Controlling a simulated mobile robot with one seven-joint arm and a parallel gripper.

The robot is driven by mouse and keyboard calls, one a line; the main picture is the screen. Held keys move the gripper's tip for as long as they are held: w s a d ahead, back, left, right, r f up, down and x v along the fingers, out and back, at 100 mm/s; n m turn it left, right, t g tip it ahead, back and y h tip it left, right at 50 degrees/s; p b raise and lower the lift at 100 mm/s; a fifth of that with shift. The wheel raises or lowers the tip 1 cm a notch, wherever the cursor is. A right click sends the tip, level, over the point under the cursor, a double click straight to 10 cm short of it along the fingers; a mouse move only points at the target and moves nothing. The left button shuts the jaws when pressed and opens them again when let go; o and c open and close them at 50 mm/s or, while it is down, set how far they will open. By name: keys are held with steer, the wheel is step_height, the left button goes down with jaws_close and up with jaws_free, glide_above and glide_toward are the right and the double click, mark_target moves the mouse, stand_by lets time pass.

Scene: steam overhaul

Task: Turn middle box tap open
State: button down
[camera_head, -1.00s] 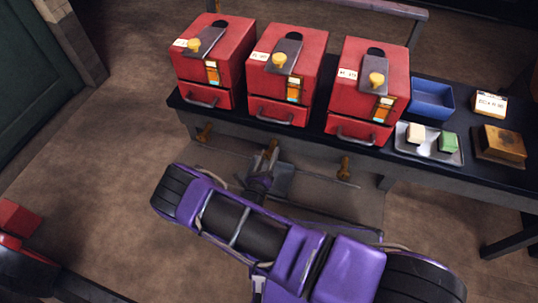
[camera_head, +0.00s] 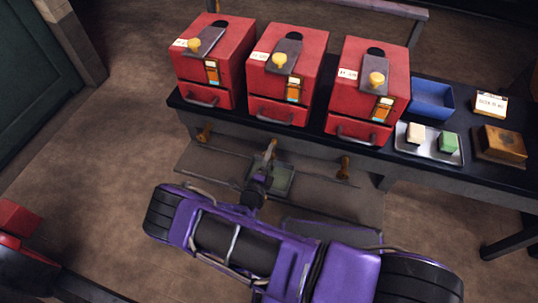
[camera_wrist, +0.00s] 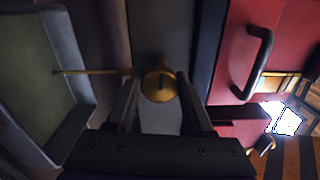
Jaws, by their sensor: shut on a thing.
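The middle red box (camera_head: 288,75) stands on the dark bench. The brass middle tap (camera_head: 270,148) is on the bench front below it. My gripper (camera_head: 264,168) is at this tap from the near side, partly hidden by my purple arm. In the wrist view my gripper (camera_wrist: 159,92) has one finger on each side of the tap's round brass part (camera_wrist: 158,82) and is shut on it. A thin brass rod (camera_wrist: 92,71) runs left from the tap. The exact finger contact is dark and hard to see.
The left tap (camera_head: 204,132) and right tap (camera_head: 344,166) flank the middle one. A grey-green tray (camera_wrist: 40,70) lies beneath the tap. Left and right red boxes, a blue bin (camera_head: 432,98) and a metal tray (camera_head: 428,154) are on the bench.

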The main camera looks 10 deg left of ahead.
steer(key=shift+s+d+n, duration=0.1)
steer(key=shift+n, duration=0.5)
steer(key=shift+c, duration=1.5)
jaws_free()
steer(key=s+a, duration=0.2)
steer(key=s, duration=1.5)
steer(key=shift+a+p, duration=0.25)
steer(key=shift+p, duration=0.2)
